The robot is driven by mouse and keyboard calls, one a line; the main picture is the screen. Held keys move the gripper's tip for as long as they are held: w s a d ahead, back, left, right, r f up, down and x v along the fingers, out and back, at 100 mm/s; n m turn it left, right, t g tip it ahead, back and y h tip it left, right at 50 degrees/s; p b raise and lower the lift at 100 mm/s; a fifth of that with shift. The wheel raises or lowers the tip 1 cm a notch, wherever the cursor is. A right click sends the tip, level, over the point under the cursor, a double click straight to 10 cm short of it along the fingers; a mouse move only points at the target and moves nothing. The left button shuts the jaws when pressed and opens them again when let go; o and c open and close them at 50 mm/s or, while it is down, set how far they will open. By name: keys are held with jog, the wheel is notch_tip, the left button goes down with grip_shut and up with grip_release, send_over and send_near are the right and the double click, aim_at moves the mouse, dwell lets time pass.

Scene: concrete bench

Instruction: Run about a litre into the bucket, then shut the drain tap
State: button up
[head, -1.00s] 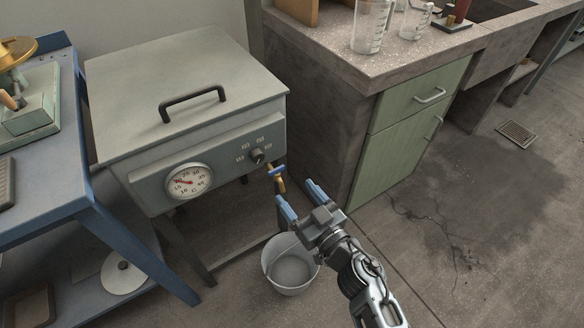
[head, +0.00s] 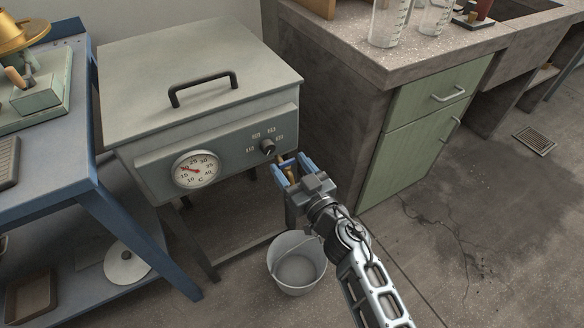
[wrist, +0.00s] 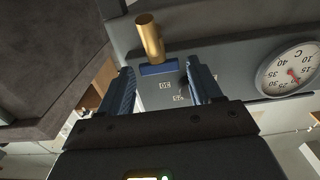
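The drain tap has a brass spout (wrist: 150,38) and a blue handle (wrist: 158,69). It sits under the right end of the grey water bath (head: 200,65). My gripper (head: 292,166) is at the tap with its fingers apart. In the wrist view, the blue handle shows between the fingertips, with a gap at each side. In the head view, the gripper partly hides the tap. A pale bucket (head: 297,289) stands on the floor below the gripper. It looks grey inside, and I cannot tell its water level. No stream is visible from the spout.
A concrete bench (head: 330,130) with green doors (head: 410,150) stands close to the right of the tap. Glass jugs (head: 388,22) stand on its top. A blue table (head: 100,190) is at the left. The floor at right is clear.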

jog(key=c, duration=0.9)
jog(key=shift+o, duration=0.2)
